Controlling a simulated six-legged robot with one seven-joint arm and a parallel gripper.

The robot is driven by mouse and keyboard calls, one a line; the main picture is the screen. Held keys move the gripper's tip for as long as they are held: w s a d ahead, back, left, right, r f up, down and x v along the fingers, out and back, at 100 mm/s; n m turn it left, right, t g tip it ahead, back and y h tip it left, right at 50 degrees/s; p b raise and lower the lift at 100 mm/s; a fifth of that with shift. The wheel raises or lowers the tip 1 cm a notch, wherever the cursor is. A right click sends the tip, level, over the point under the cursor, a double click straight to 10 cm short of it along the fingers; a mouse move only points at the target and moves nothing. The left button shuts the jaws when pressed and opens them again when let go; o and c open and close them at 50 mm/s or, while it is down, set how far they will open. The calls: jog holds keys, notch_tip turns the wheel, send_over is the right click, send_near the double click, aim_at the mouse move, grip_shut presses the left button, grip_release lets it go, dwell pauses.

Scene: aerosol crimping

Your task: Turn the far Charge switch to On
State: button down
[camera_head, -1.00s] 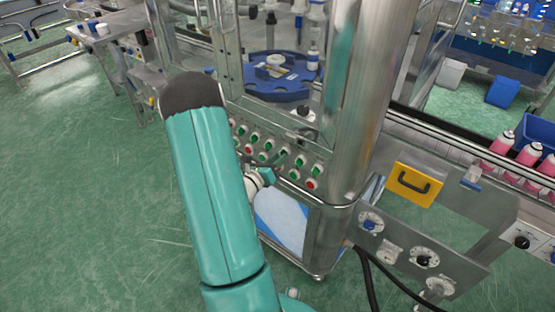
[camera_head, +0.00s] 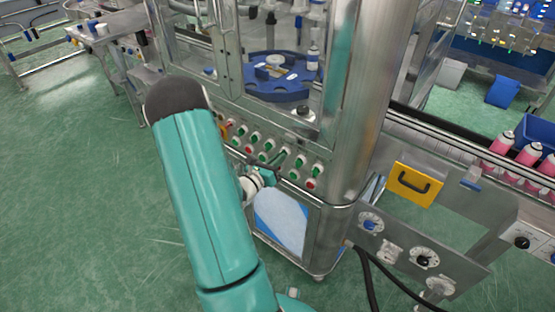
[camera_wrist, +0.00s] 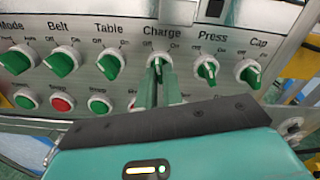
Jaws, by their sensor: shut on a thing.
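In the wrist view the Charge switch (camera_wrist: 160,54) sits in the upper row of a metal panel, a green knob on a pale round base with Off and On marks. My gripper (camera_wrist: 157,76) has its two green fingers closed on this knob, which hides much of it. The knob looks roughly upright between the marks; its exact setting is hard to tell. In the head view my gripper (camera_head: 281,161) is against the same panel (camera_head: 322,184), partly behind my arm.
The Table knob (camera_wrist: 110,65) and Press knob (camera_wrist: 207,69) flank the Charge switch closely. Green and red buttons, including one red button (camera_wrist: 62,103), sit below. A metal post (camera_head: 365,100) stands right of the panel. Pink cans (camera_head: 502,143) line the conveyor.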

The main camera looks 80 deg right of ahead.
jog(key=m, duration=0.9)
jog(key=shift+w, duration=0.1)
jog(key=shift+m, duration=0.3)
jog(key=c, duration=1.5)
grip_release()
jog(key=shift+c, duration=0.2)
jog(key=shift+a, duration=0.1)
jog(key=v, duration=1.3)
jog(key=shift+w+a, duration=0.15)
jog(key=shift+a, duration=0.1)
